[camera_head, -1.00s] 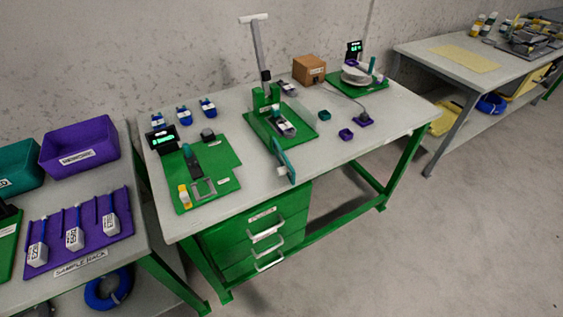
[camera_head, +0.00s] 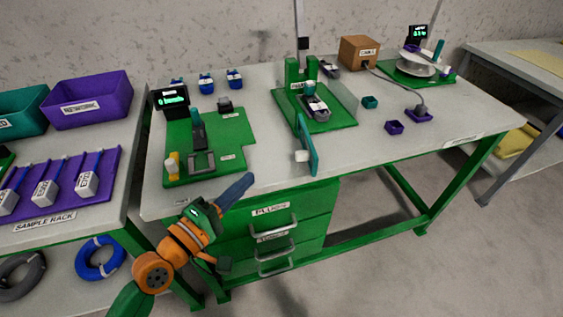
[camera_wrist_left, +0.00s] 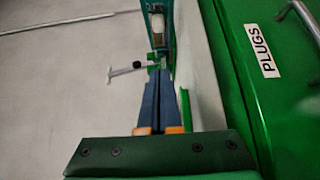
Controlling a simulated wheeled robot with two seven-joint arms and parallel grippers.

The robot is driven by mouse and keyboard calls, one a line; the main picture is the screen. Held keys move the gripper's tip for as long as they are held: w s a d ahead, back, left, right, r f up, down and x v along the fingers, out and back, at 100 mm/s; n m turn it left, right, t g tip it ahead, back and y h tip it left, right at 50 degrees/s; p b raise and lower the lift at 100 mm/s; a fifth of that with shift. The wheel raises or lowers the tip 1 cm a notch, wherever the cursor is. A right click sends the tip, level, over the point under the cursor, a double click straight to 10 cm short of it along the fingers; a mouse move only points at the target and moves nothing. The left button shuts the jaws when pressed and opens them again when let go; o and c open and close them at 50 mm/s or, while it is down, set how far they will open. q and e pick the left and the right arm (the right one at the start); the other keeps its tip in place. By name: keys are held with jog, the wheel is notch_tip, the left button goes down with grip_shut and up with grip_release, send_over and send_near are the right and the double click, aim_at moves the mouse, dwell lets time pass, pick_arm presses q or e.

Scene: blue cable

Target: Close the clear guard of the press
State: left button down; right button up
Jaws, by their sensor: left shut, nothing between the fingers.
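The press (camera_head: 312,95) stands on a green base at the middle of the workbench, with a grey and teal part in its bed. Its guard (camera_head: 310,147) is a teal-edged panel, swung open and sticking out toward the bench's front edge. A white knob (camera_head: 302,156) is on its left face. My left gripper (camera_head: 249,178) is at the front edge, left of the guard and apart from it. Its blue fingers are together and empty. In the left wrist view the shut fingers (camera_wrist_left: 157,80) point toward a teal upright piece, seemingly the guard. My right gripper is out of view.
A green fixture board (camera_head: 225,135) with a lit display lies left of the press. Small purple (camera_head: 394,127) and teal (camera_head: 370,102) trays sit to its right. A green drawer unit (camera_head: 280,225) is under the bench. Bare bench top lies between board and guard.

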pick_arm(q)
jog(key=x, duration=0.6)
jog(key=shift+d, duration=0.1)
jog(key=d, duration=0.1)
jog(key=w+d+p, duration=0.1)
jog(key=d, duration=0.1)
jog(key=shift+w+d, duration=0.1)
jog(key=shift+d, duration=0.55)
